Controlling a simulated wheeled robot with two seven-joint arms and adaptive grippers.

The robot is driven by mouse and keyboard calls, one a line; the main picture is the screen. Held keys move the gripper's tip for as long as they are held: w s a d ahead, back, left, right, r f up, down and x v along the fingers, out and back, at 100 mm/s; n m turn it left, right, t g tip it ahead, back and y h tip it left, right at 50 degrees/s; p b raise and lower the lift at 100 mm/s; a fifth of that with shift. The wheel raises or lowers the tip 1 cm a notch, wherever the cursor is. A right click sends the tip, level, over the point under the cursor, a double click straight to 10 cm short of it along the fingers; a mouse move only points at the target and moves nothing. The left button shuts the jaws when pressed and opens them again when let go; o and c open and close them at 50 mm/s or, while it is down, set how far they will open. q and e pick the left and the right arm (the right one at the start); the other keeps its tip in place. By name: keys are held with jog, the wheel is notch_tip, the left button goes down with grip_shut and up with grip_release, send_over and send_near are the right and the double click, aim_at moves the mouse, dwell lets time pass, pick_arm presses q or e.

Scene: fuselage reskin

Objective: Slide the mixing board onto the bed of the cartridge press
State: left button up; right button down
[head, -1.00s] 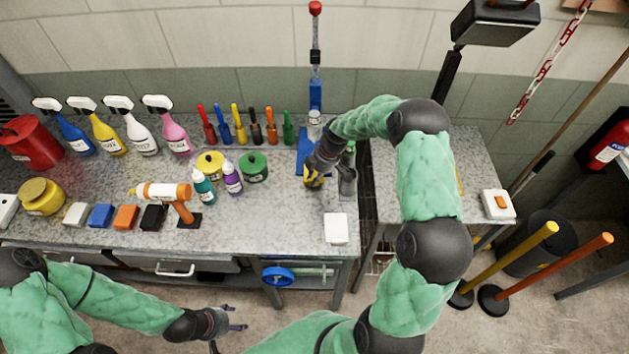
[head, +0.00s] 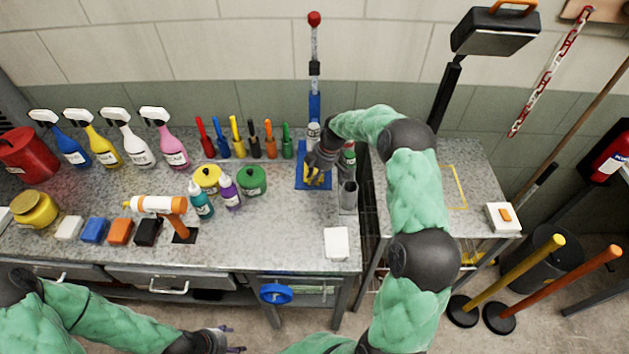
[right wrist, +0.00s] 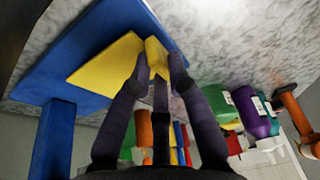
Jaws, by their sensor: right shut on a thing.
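The cartridge press has a blue column (head: 315,106) with a red knob on top and a flat blue bed (head: 301,182) at its foot. The yellow mixing board (head: 311,178) is over the bed, and I cannot tell if it rests fully flat. The right wrist view shows the board (right wrist: 106,60) against the blue bed (right wrist: 60,75), with bed showing around it. My right gripper (right wrist: 160,68) is shut on the board's raised yellow grip; in the head view the right gripper (head: 315,168) partly hides the board. My left gripper (head: 238,338) is open and empty, low in front of the bench.
A green-capped bottle (head: 349,155) and a grey metal holder (head: 348,195) stand close to the right of the bed. Jars (head: 252,181), small bottles and upright coloured tools (head: 270,145) stand left. A white block (head: 337,243) lies near the bench's front edge.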

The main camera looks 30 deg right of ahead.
jog(key=shift+w+d, duration=0.15)
jog(key=shift+w, duration=0.05)
jog(key=shift+f+b, duration=0.3)
dwell(0.4)
jog(key=c, duration=1.1)
grip_release()
jog(key=v, duration=1.2)
